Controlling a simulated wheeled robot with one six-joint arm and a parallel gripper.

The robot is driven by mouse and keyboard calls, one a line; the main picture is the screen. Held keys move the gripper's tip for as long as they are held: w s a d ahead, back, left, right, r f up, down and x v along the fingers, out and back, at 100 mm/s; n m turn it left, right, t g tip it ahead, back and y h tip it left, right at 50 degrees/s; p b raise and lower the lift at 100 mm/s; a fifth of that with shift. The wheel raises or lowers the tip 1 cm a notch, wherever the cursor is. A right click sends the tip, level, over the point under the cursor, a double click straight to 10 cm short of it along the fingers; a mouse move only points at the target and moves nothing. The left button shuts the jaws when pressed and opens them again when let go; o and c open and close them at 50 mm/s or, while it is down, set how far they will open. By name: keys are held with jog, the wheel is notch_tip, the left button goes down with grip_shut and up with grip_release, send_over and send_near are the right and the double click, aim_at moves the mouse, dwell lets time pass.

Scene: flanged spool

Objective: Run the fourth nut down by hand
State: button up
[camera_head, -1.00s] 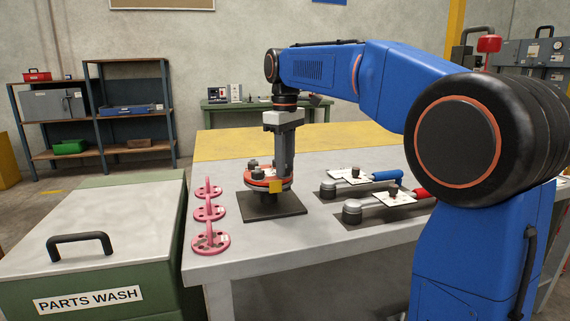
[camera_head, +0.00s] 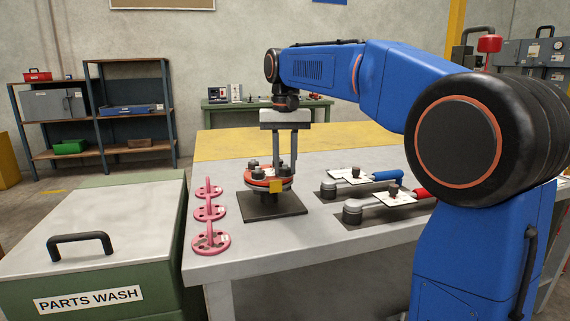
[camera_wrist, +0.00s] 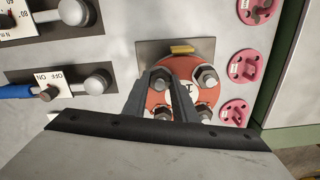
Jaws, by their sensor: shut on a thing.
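The spool's orange-red flange (camera_head: 262,186) sits on a dark square base plate (camera_head: 272,206) on the bench. In the wrist view the flange (camera_wrist: 183,66) carries several grey hex nuts on studs, one at its right (camera_wrist: 207,76). My gripper (camera_head: 286,172) points straight down at the flange's right side. In the wrist view its two dark fingers stand either side of one nut (camera_wrist: 160,77) and are shut on it. The fingers partly hide that nut. How far down it sits cannot be told. A yellow tag (camera_head: 276,186) is at the flange's front edge.
Three pink slotted discs (camera_head: 210,213) line the bench's left edge. Two wrench-like tools, one blue-handled (camera_head: 386,176) and one red-handled (camera_head: 424,193), lie at right with white cards. A green parts wash bin (camera_head: 105,265) stands left. The yellow rear bench strip (camera_head: 235,145) is clear.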

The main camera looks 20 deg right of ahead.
jog(key=shift+m, duration=1.3)
jog(key=o, duration=1)
jog(key=shift+o, duration=0.2)
